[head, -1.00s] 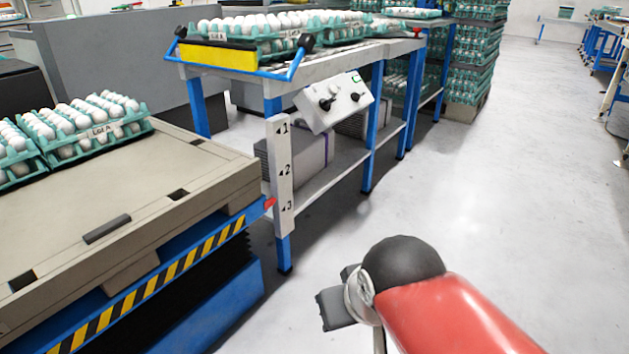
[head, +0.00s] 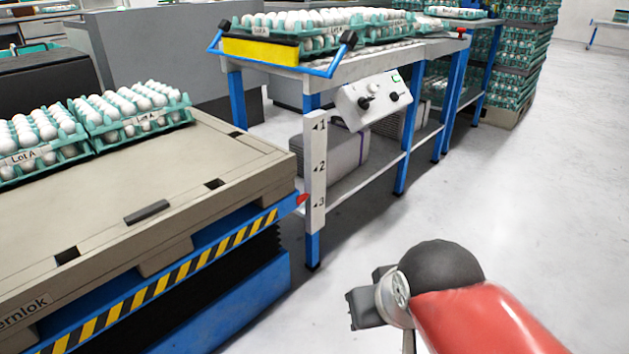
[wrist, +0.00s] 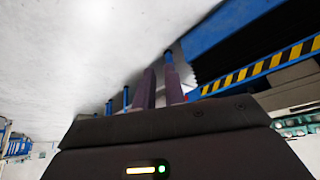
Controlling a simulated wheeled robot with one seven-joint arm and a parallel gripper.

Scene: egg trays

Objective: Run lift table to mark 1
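The lift table (head: 225,255) at the left has a blue frame with yellow-black stripes and carries a beige pallet (head: 110,235). A red pointer (head: 302,198) at its corner is beside the pale scale post (head: 316,150), about level with mark 3 and well below mark 1. A light-grey control box (head: 372,98) with two dark knobs and a green-edged display hangs on the workbench behind the post. My gripper (wrist: 159,72) shows in the wrist view with two fingers apart and nothing between them. It is away from the control box.
Egg trays labelled Lot A (head: 135,122) stand on the pallet. The workbench (head: 370,68) holds more egg trays and a yellow-fronted blue handle frame (head: 262,50). Stacked trays (head: 515,65) stand at the back right. The floor (head: 540,200) at the right is clear.

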